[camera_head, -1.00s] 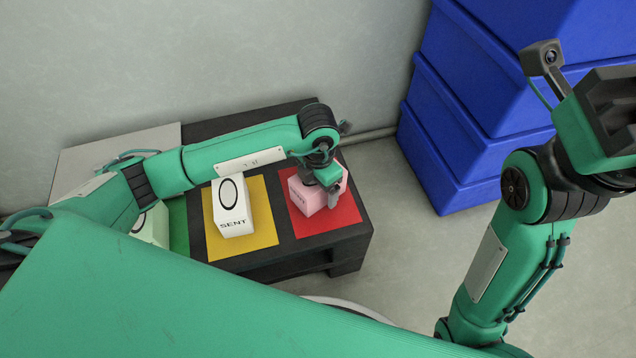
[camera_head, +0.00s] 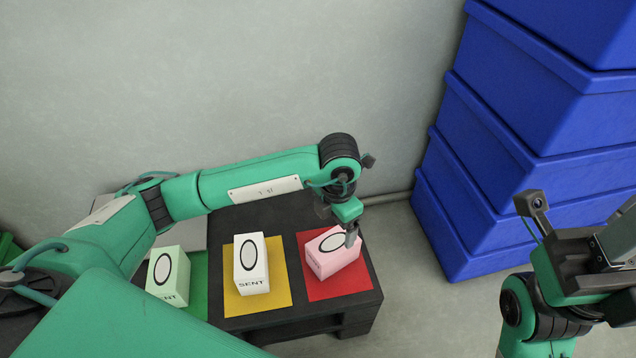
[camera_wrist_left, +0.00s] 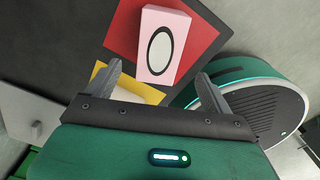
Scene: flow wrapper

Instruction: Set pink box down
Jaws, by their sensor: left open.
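My left gripper (camera_head: 350,238) is just above and beside the box's upper right side in the head view. In the left wrist view the gripper (camera_wrist_left: 165,88) has its fingers spread wide, with nothing between them. The pink box (camera_wrist_left: 158,52) lies beyond the fingertips there, on the red mat (camera_wrist_left: 200,30). My right gripper (camera_head: 622,240) is at the right edge, partly cut off; its fingers cannot be made out.
A white box (camera_head: 250,268) stands on a yellow mat (camera_head: 283,290), and a pale green box (camera_head: 168,278) on a green mat (camera_head: 200,275), left of the pink box. Stacked blue bins (camera_head: 470,220) stand right of the table. Floor between table and bins is clear.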

